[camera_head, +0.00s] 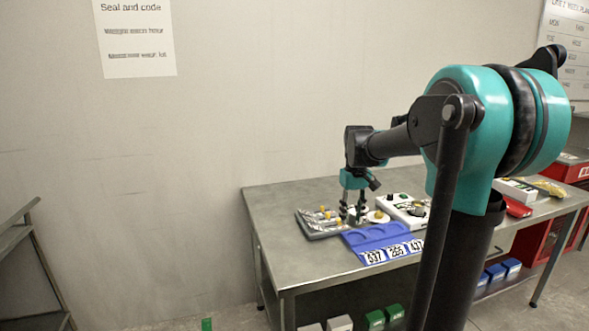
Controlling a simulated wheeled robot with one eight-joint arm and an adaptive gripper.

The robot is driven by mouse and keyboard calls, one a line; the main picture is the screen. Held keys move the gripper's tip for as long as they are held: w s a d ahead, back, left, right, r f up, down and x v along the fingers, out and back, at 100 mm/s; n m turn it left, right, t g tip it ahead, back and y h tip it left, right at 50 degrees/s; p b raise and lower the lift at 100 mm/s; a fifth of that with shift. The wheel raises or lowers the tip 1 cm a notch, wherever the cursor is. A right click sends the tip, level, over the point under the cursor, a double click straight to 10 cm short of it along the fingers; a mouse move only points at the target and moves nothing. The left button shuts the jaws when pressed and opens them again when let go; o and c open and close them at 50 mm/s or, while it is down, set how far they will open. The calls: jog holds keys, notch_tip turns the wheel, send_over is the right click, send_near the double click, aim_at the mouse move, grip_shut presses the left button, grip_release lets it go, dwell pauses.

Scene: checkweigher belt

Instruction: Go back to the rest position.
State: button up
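My gripper (352,219) points down over the metal table (290,255), low among small items near the blue holder. Its two dark fingers stand apart, and I see nothing clearly held between them. A grey tray (322,233) with silvery packets and yellow pieces lies just left of the fingers. The blue holder (371,234), with round recesses and number cards 537, 265 and 437 on its front, lies just in front of the gripper. Whether the fingertips touch anything is too small to tell.
A white device (402,206) with a dark knob stands right of the gripper. A red item (517,208) and a white box (515,190) lie further right, partly behind my arm. Several small boxes (376,320) sit below the table. The table's left end is bare.

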jog(key=s+f+m+t, duration=0.1)
jog(key=s+f+t, duration=0.1)
jog(key=s+f, duration=0.6)
jog(key=s+d+f+m+t, duration=0.1)
jog(key=s+f+m, duration=0.1)
jog(key=s+f, duration=0.7)
jog(key=s, duration=0.4)
jog(key=shift+s+f+t, duration=0.2)
jog(key=shift+s+t, duration=0.15)
jog(key=shift+t, duration=0.05)
dwell(1.3)
